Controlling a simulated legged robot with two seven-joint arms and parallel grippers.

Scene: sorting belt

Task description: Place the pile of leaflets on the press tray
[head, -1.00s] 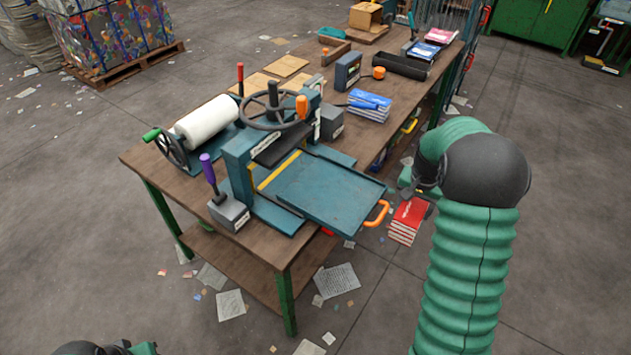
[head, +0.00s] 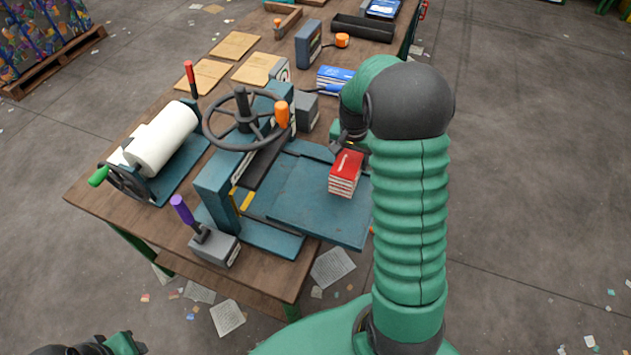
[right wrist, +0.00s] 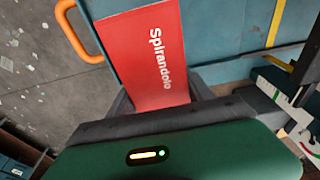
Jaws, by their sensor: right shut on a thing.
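The pile of leaflets (head: 345,178) is red with white page edges, and its cover also fills the middle of the right wrist view (right wrist: 140,45). My right gripper (head: 348,150) is shut on its near end in the wrist view. The pile is over the right part of the blue-green press tray (head: 300,213), which also shows in the wrist view (right wrist: 220,42). I cannot tell whether its underside touches the tray.
The press has a dark handwheel (head: 245,118) beside the tray. A purple-handled lever box (head: 215,248) and a white roll (head: 163,138) stand on the wooden table. Blue leaflets (head: 334,77) lie behind. An orange tray handle (right wrist: 80,32) shows in the wrist view.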

